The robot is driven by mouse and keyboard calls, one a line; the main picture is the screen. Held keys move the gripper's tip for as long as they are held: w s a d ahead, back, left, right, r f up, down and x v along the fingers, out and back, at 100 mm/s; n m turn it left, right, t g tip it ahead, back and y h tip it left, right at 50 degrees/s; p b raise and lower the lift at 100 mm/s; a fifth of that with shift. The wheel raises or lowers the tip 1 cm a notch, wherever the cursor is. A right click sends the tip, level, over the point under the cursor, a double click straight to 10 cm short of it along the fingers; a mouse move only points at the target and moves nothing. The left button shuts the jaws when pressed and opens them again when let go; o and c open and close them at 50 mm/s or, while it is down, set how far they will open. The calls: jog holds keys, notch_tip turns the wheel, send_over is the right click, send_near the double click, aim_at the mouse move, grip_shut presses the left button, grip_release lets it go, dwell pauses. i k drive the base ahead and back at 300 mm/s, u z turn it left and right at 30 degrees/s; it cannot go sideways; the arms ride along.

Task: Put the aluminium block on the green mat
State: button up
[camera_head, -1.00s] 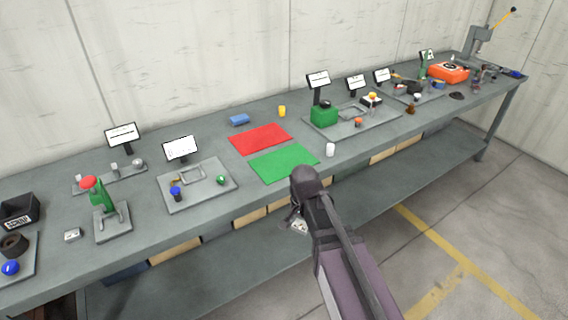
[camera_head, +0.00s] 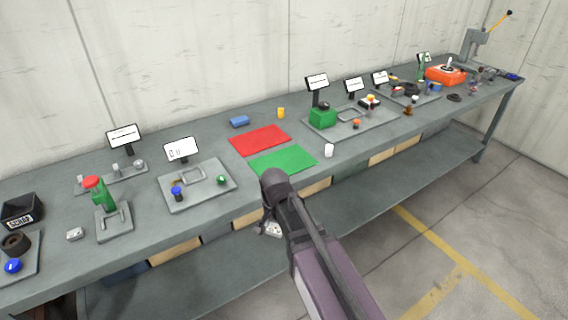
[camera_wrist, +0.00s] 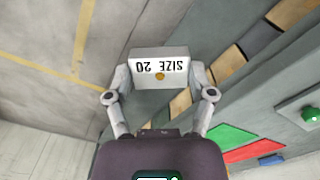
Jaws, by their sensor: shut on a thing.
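The aluminium block (camera_wrist: 160,68), a light grey block marked "SIZE 20" with a small brass-coloured spot, sits between the fingers of my gripper (camera_wrist: 160,84) in the wrist view. My gripper is shut on it. In the head view the block (camera_head: 272,229) shows only partly below my wrist, in front of the bench's front edge. The green mat (camera_head: 284,161) lies flat and bare on the bench, beyond and slightly right of my gripper. It also shows in the wrist view (camera_wrist: 230,136), at lower right.
A red mat (camera_head: 260,139) lies just behind the green one. A white cup-like cylinder (camera_head: 329,151) stands close to the green mat's right side. A grey tray (camera_head: 218,195) with a blue knob and a green knob lies to the left. A lower shelf (camera_head: 375,185) runs under the bench.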

aim_at(283, 162)
jog(key=u, duration=0.1)
jog(key=i, duration=0.95)
jog(key=z, duration=0.05)
